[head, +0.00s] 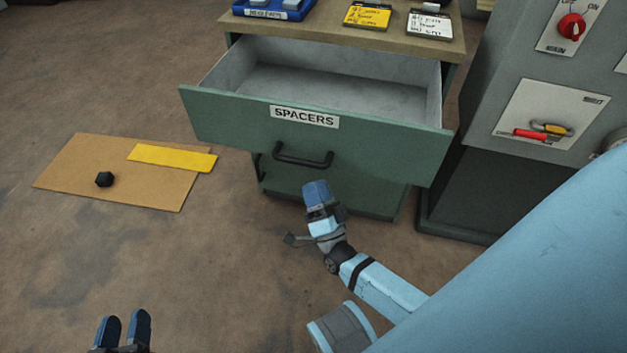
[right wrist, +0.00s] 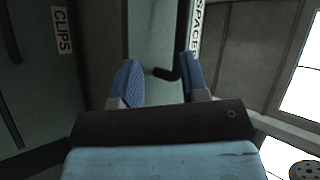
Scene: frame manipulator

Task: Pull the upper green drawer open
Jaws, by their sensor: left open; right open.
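The upper green drawer (head: 225,118), labelled SPACERS, is pulled well out of its cabinet, and its grey inside looks empty. Its black handle (head: 303,160) is on the front below the label. My right gripper (head: 317,188) is just below the handle in the head view, with the fingers seen nearly end-on. In the right wrist view its blue fingers (right wrist: 160,62) are apart, and part of the handle (right wrist: 165,74) shows between and beyond them; contact cannot be told. My left gripper (head: 125,322) is open and empty at the bottom left, far from the drawer.
A lower drawer with a CLIPS label (right wrist: 63,30) shows in the right wrist view. A blue tray (head: 270,12) and cards (head: 367,16) lie on the cabinet top. A grey control cabinet (head: 500,70) stands close on the right. Cardboard (head: 75,170) lies on the floor at left.

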